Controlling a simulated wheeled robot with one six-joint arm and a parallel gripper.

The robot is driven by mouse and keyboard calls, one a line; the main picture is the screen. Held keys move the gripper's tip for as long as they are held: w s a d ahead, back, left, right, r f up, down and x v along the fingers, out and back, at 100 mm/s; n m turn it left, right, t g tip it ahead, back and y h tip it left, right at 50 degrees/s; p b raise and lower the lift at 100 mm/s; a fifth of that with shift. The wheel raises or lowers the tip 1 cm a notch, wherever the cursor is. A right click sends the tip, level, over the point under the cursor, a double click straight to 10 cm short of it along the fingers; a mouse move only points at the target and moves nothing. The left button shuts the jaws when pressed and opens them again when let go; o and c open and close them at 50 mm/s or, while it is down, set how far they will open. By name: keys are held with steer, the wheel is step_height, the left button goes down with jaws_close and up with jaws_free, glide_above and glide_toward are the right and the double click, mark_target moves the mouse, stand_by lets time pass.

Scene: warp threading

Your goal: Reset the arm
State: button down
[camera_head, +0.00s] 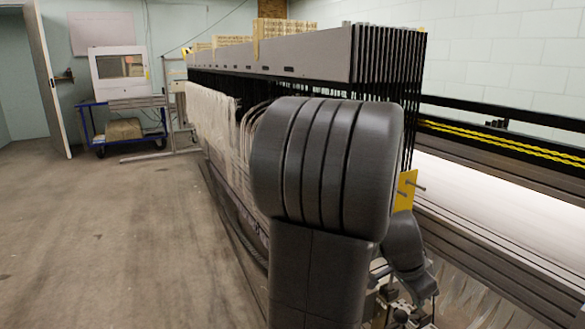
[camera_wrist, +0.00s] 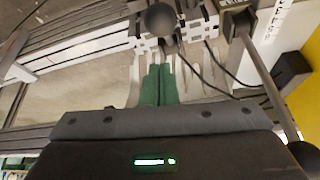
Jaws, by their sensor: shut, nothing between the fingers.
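My gripper (camera_wrist: 158,72) shows in the wrist view as two green fingers side by side, shut with nothing between them. The fingertips point toward pale metal machine parts and white strips; I cannot tell whether they touch. In the head view my large dark arm link stands in front of the weaving machine (camera_head: 300,52), and a darker part of my arm bends down behind it at the lower right. The fingers cannot be made out there. White threads (camera_head: 210,115) hang along the machine's left side.
In the wrist view a dark round knob (camera_wrist: 160,20) and a rod (camera_wrist: 262,75) lie close around the fingers, with a yellow surface (camera_wrist: 307,95) at right. In the head view a blue cart (camera_head: 122,128) stands far back; the floor (camera_head: 110,240) at left is clear.

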steer(key=w+d+r+g+y+p, duration=0.1)
steer(key=d+p, duration=0.6)
steer(key=p, duration=1)
steer(key=w+y, duration=0.1)
steer(key=w, duration=0.1)
steer(key=shift+w+y, duration=0.3)
steer(key=shift+y, duration=0.1)
steer(key=shift+f+g+p, duration=0.15)
steer(key=shift+g+p, duration=0.15)
